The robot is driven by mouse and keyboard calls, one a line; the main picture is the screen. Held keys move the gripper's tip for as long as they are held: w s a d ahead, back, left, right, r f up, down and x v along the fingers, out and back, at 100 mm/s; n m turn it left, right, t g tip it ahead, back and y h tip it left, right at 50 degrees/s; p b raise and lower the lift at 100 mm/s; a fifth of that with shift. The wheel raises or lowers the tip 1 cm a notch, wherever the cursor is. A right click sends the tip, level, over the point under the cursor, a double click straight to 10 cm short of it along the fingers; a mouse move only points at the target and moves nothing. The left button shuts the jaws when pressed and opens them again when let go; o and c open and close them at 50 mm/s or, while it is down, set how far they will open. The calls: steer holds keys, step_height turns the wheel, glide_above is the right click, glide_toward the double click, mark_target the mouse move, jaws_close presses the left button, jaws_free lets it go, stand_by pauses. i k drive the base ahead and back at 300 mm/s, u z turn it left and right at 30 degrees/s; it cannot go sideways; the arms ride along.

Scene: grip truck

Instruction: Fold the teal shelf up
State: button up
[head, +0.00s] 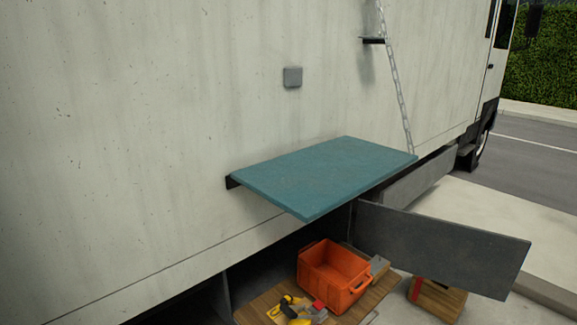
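The teal shelf (325,175) sticks out level from the side of the pale truck (150,120) in the head view. Its back edge is against the wall, with a dark bracket (232,182) at its left end. A metal chain (396,85) hangs from above down to the shelf's far right corner. The top of the shelf is bare. My gripper is not in view.
Below the shelf is an open compartment with an orange crate (334,278) and yellow tools (290,305) on a wooden board. A grey door panel (445,245) swings out at the right, near a wooden box (437,298). A small black ledge (373,41) and a grey box (292,77) are on the wall.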

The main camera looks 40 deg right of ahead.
mark_target(308, 183)
steer(key=k, duration=1.2)
steer(key=z, duration=0.55)
steer(key=i, duration=1.4)
steer(key=z, duration=0.45)
